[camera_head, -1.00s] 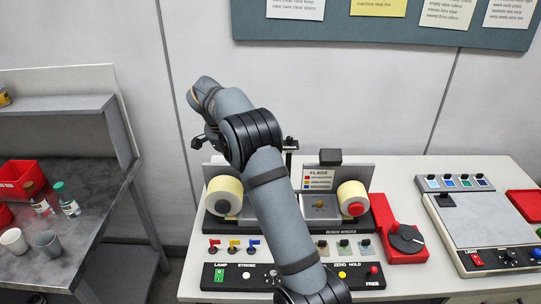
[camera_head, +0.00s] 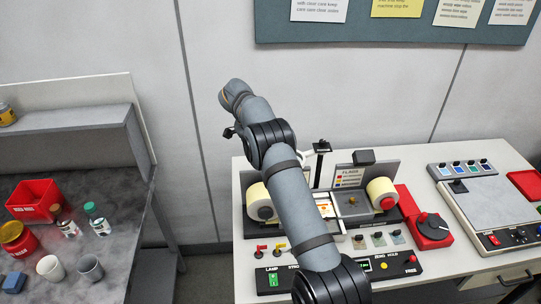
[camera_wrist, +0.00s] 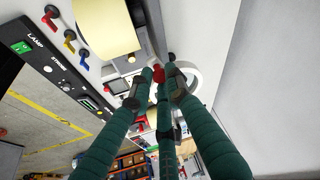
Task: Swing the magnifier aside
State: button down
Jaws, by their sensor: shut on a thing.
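In the wrist view, the dark green fingers of my gripper (camera_wrist: 161,88) converge on a small red knob (camera_wrist: 158,73) and are shut on it. A white ring, seemingly the magnifier (camera_wrist: 194,76), lies just right of the fingertips, partly hidden by a finger. The join between knob and ring is hidden. In the head view, a bit of pale ring, likely the magnifier (camera_head: 305,157), shows beside a black post (camera_head: 321,148) behind the rewinder. The label rewinder (camera_head: 352,226) carries a cream roll on each side.
A red base with a dark dial (camera_head: 431,228) stands right of the rewinder. Small coloured levers (camera_head: 262,251) and a control panel (camera_head: 383,267) line its front.

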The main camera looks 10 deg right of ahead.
jog(key=shift+d+r, duration=0.1)
jog(key=shift+d, duration=0.15)
jog(key=c, duration=1.7)
grip_release()
jog(key=shift+s, duration=0.1)
jog(key=shift+o, duration=0.2)
jog(key=shift+a, duration=0.1)
jog(key=v, duration=0.7)
jog(key=shift+r, duration=0.15)
